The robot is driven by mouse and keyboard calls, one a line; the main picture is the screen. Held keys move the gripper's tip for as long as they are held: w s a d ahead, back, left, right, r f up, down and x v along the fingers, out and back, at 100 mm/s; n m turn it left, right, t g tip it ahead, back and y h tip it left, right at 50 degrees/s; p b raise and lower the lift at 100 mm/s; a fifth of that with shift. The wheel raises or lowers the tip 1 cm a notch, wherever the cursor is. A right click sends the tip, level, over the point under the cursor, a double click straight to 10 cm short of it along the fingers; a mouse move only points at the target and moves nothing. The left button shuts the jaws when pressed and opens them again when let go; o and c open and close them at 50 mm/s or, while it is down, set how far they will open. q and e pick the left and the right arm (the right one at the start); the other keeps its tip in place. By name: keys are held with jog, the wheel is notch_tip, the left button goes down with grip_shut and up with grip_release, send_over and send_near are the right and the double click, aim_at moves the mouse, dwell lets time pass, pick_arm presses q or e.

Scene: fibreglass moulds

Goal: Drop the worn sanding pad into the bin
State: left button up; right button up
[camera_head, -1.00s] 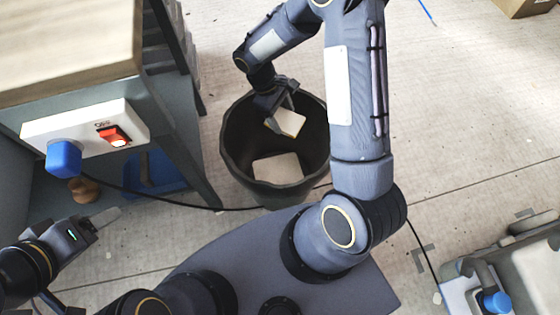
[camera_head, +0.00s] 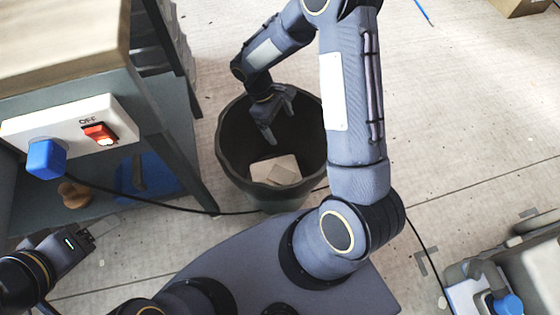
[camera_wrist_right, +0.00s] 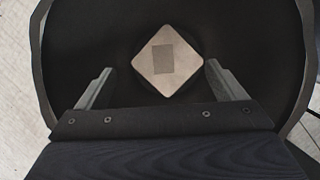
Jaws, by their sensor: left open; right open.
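The worn sanding pad (camera_head: 285,171) is a tan, squarish piece low inside the dark round bin (camera_head: 228,165), overlapping another pale flat piece (camera_head: 262,167). In the right wrist view the pad (camera_wrist_right: 182,75) appears as a pale diamond with a greyer square patch, seen between and beyond the fingers. Whether it is at rest cannot be told. My right gripper (camera_head: 278,122) is open and empty, pointing down inside the bin's mouth, above the pad; its open fingers also show in the right wrist view (camera_wrist_right: 160,67). My left gripper (camera_head: 92,236) is open and empty at the lower left.
A workbench (camera_head: 60,40) with a wooden top stands at the left. A switch box (camera_head: 70,125) with a red switch and blue plug is on its side. A black cable (camera_head: 150,199) runs along the floor to the bin. Grey equipment (camera_head: 535,260) stands at the lower right.

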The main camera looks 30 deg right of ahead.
jog(key=p+v, duration=0.3)
jog(key=v, duration=0.4)
jog(key=shift+r, duration=0.4)
jog(key=shift+a, duration=0.1)
jog(key=s+d+r+m+t+y, duration=0.1)
jog(key=s+r+m+t+y, duration=0.1)
jog(key=s+r, duration=0.35)
jog(key=s+r+m+t+y, duration=0.2)
jog(key=s+r, duration=0.1)
jog(key=r, duration=0.5)
jog(key=s+a+r+m+t+y, duration=0.1)
jog(key=s+r+m+t, duration=0.15)
jog(key=s, duration=0.35)
jog(key=s+a+r+m+t+y, duration=0.1)
jog(key=s+a+r+m+t, duration=0.15)
jog(key=s, duration=0.35)
notch_tip(320, 180, up, 28)
jog(key=p, duration=2.8)
jog(key=shift+w+d, duration=0.2)
jog(key=shift+d, duration=0.1)
